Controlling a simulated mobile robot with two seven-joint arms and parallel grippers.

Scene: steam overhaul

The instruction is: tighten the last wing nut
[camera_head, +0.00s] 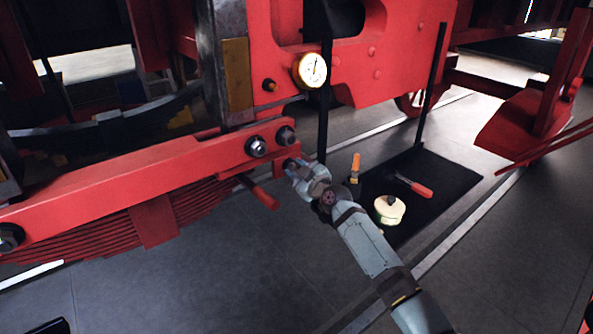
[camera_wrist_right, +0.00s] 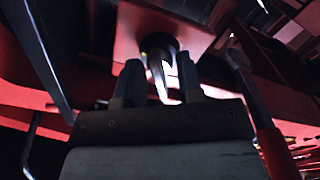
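My right gripper (camera_head: 293,166) reaches in from the lower right to the end of the red beam (camera_head: 180,168), just below two large hex nuts, one of which (camera_head: 256,146) shows clearly. In the right wrist view its two fingers (camera_wrist_right: 158,85) stand apart. A dark round fitting with a bright narrow part (camera_wrist_right: 158,48) lies ahead of and between them, under a red plate. I take this as the wing nut, but its wings are not clear. Contact with the fingers cannot be told. In the head view the gripper hides this spot. My left gripper is out of view.
A red-handled bar (camera_head: 260,192) sticks out beside the gripper; a red handle (camera_wrist_right: 274,150) also shows close by in the right wrist view. A black mat (camera_head: 452,178) holds a screwdriver (camera_head: 415,187), an orange-handled item (camera_head: 355,168) and a cream can (camera_head: 389,210). A gauge (camera_head: 311,70) is above.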

